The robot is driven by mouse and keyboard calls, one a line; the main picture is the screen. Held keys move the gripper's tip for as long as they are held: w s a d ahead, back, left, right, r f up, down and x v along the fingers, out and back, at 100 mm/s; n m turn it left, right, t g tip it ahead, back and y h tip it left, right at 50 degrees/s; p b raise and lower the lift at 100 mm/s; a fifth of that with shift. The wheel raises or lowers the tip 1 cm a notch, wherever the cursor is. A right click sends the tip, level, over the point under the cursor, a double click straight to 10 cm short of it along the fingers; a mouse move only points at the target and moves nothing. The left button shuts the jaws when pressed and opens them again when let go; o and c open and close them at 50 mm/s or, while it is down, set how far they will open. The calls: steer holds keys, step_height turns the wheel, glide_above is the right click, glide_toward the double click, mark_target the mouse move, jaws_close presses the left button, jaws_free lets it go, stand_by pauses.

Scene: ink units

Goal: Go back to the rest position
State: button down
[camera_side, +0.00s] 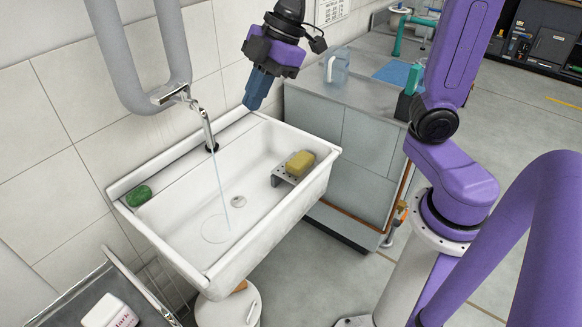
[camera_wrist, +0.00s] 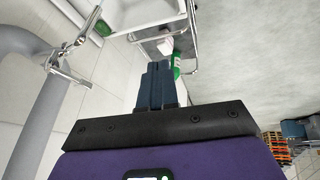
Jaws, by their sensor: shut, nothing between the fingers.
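My gripper (camera_side: 257,90) is in the side view, above the back right corner of the white sink (camera_side: 178,245). Its blue fingers are together, with nothing held, and point down. It touches nothing that I can see. In the wrist view the closed fingers (camera_wrist: 156,85) stand in the middle, with the grey pipe on the left and the floor on the right.
The tap (camera_side: 208,130) runs a thin stream into the sink. A green object (camera_side: 139,196) lies on the rim, and a yellow sponge (camera_side: 300,163) sits on a small holder. A clear jug (camera_side: 337,67) stands on the counter (camera_side: 310,82).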

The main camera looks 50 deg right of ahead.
mark_target(177, 89)
steer(key=s+d+f+m+g+h, duration=0.1)
steer(key=s+d+f, duration=0.15)
steer(key=s, duration=0.45)
steer(key=s+d+f+m+g+h, duration=0.1)
steer(key=s+d+f+h, duration=0.1)
steer(key=s+f, duration=0.35)
steer(key=s+d+f+m+g+h, duration=0.1)
steer(key=s+d+f+m, duration=0.15)
steer(key=s, duration=0.55)
steer(key=w+a+r+n+t+y, duration=0.1)
steer(key=w+a+r+n+y, duration=0.1)
steer(key=w+a+r, duration=0.3)
steer(key=w+a+r+n+t+y, duration=0.1)
steer(key=w+a+r, duration=0.1)
steer(key=w, duration=0.5)
steer(key=w+r+n+t+y, duration=0.15)
steer(key=w+r, duration=0.25)
steer(key=w, duration=0.5)
steer(key=w+r+n+t+y, duration=0.15)
steer(key=w+r, duration=0.25)
steer(key=w, duration=0.6)
steer(key=shift+n+h, duration=0.25)
steer(key=shift+h, duration=0.25)
steer(key=shift+w+a+f, duration=0.65)
steer(key=shift+w+f, duration=0.6)
steer(key=shift+w+a+f, duration=0.7)
steer(key=shift+w+f, duration=0.55)
steer(key=shift+w, duration=0.05)
steer(key=shift+w+a+f, duration=0.65)
steer(key=shift+w+f, duration=0.6)
